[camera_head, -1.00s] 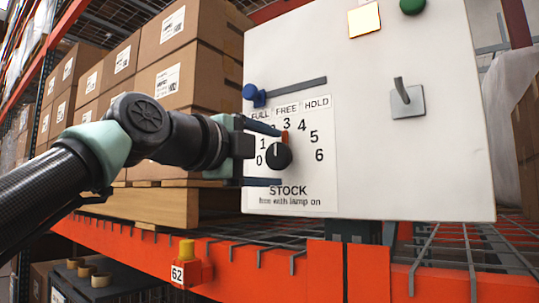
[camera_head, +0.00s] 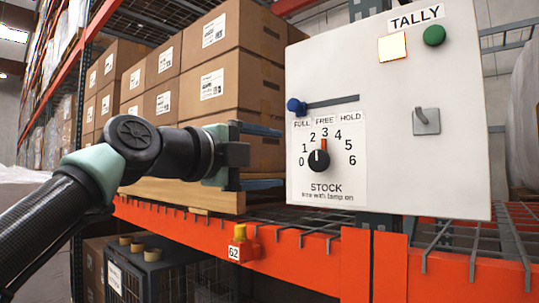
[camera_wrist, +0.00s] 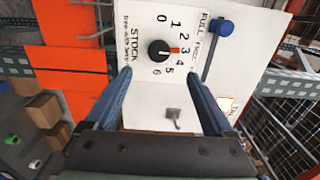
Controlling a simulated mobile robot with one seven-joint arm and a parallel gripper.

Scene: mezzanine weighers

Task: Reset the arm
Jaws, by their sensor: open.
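My gripper (camera_head: 280,157) is open and empty in the head view, left of the white tally panel (camera_head: 455,175) and apart from it. Its two blue fingers also show in the wrist view (camera_wrist: 165,85), spread on either side of the panel's lower part. The knob is also in the wrist view (camera_wrist: 159,50), beyond the fingertips. A blue slider knob (camera_head: 296,106) is at the left end of its slot, by FULL.
The panel also carries a lit square lamp (camera_head: 392,47), a green button (camera_head: 434,36) and a grey toggle lever (camera_head: 425,119). Stacked cardboard boxes (camera_head: 215,85) stand behind my arm. An orange rack beam (camera_head: 330,255) runs below, with a yellow-topped tag 62 (camera_head: 241,245).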

